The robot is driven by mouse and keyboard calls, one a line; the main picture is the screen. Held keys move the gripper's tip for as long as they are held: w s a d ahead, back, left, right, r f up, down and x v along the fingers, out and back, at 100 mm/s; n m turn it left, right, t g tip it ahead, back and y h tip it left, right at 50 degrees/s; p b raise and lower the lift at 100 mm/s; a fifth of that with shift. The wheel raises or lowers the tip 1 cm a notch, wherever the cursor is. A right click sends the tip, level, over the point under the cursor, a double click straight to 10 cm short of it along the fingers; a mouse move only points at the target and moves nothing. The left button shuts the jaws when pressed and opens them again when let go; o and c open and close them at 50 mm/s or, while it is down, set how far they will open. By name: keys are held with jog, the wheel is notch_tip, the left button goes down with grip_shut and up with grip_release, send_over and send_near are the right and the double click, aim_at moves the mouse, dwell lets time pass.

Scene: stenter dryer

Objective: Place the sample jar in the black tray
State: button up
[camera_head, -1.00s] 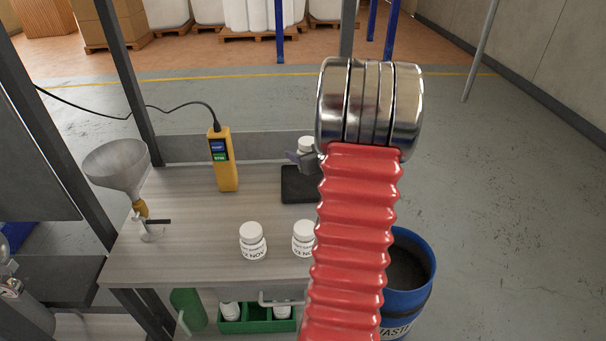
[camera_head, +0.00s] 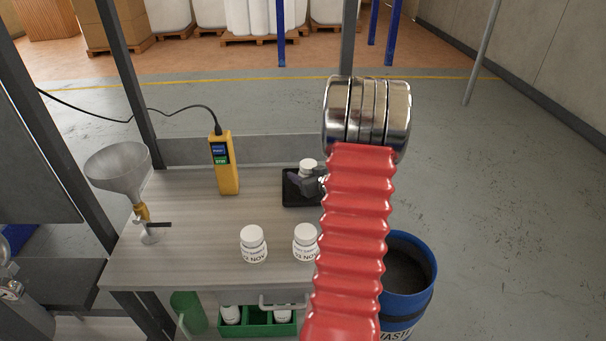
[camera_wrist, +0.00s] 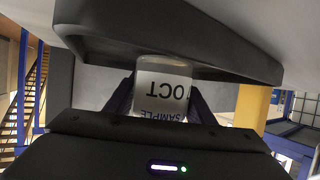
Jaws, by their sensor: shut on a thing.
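A white-capped sample jar (camera_head: 308,165) is between the fingers of my gripper (camera_head: 312,182) at the black tray (camera_head: 290,200) in the head view. My gripper is shut on the jar. In the wrist view the sample jar (camera_wrist: 163,85) shows upside down with "SAMPLE" and "OCT" on its label, between both fingers. The black tray (camera_wrist: 235,55) fills the top of that view, close against the jar's base. I cannot tell whether the jar touches the tray floor. My red arm hides the tray's right side in the head view.
Two more white jars (camera_head: 253,244) (camera_head: 305,243) stand at the bench front. A yellow handheld meter (camera_head: 223,165) stands at the back, and a metal funnel (camera_head: 120,165) on the left. A blue waste drum (camera_head: 408,290) stands at right. The bench middle is clear.

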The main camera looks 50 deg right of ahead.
dwell(0.3)
jog(key=o, duration=1)
jog(key=shift+f, duration=0.1)
jog(key=v, duration=1.2)
jog(key=shift+s, duration=0.1)
